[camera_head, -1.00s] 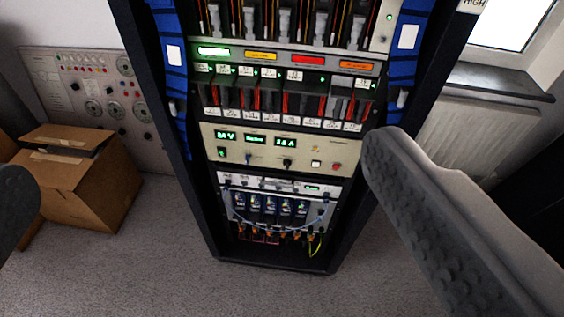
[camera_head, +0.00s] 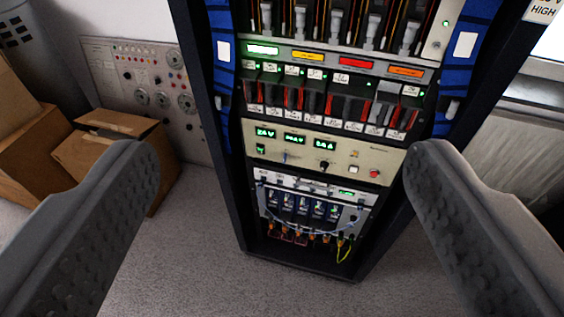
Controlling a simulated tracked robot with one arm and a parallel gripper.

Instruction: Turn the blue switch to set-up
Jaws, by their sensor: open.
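The beige control panel (camera_head: 268,143) sits in the middle of the black rack. It carries green digital readouts. A small switch with a bluish tint (camera_head: 285,156) is on its lower left part, left of a black knob (camera_head: 323,166). The switch is too small for me to tell its setting or read its labels. My gripper (camera_head: 282,160) is open and empty. Its two grey ribbed fingers stand wide apart at left and right, well in front of the rack, with the panel showing between them. Nothing is touched.
A red button (camera_head: 374,173) is on the panel's right. A lower module (camera_head: 310,205) has blue connectors and looped cables. Cardboard boxes (camera_head: 105,150) and a grey instrument panel (camera_head: 150,80) stand at left. A radiator (camera_head: 505,150) is at right. Grey floor is clear before the rack.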

